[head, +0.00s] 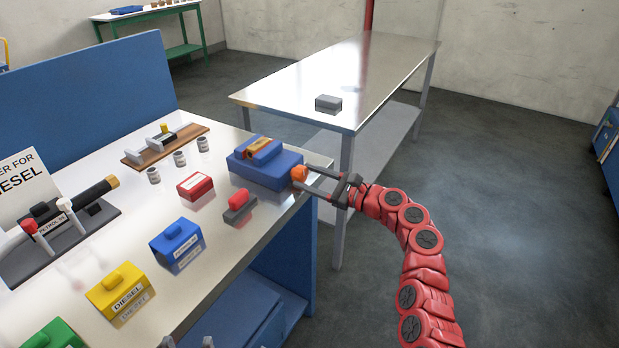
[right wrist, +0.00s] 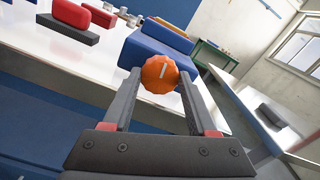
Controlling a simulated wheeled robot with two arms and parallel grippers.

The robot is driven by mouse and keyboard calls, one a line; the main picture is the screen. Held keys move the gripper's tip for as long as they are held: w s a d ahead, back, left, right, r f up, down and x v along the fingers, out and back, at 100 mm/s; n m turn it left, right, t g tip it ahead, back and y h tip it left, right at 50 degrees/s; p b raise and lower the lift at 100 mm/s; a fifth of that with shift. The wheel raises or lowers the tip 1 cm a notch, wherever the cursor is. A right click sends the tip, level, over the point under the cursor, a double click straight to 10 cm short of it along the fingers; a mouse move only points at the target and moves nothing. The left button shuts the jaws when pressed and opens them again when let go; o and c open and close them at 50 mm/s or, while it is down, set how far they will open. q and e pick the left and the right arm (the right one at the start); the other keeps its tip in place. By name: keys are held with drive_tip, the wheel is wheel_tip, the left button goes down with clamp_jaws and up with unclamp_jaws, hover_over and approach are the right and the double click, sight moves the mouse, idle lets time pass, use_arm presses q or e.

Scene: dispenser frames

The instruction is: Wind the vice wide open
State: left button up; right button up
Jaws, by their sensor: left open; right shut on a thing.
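The vice (head: 265,173) is a blue block at the right edge of the near bench, with a raised blue upper part. A small brass-orange piece (head: 257,151) shows at its top; I cannot tell how wide the jaws stand. An orange ribbed knob (head: 299,173) with a white mark sticks out of its right end. My right gripper (head: 304,177) is shut on this knob; the right wrist view shows the knob (right wrist: 160,74) between the two fingers. Two grey fingertips of my left gripper (head: 187,343) show apart and empty at the bottom edge.
Around the vice lie a grey-and-red block (head: 240,206), a red box (head: 195,186), small cans (head: 179,159) and a wooden board fixture (head: 165,145). Blue (head: 177,246) and yellow (head: 120,291) boxes stand nearer. A steel table (head: 350,75) with a grey block is behind.

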drive_tip(key=shift+n, duration=0.9)
drive_tip(key=o, duration=1.4)
drive_tip(key=shift+s+d, duration=0.1)
drive_tip(key=v, duration=1.7)
drive_tip(key=shift+d, duration=0.1)
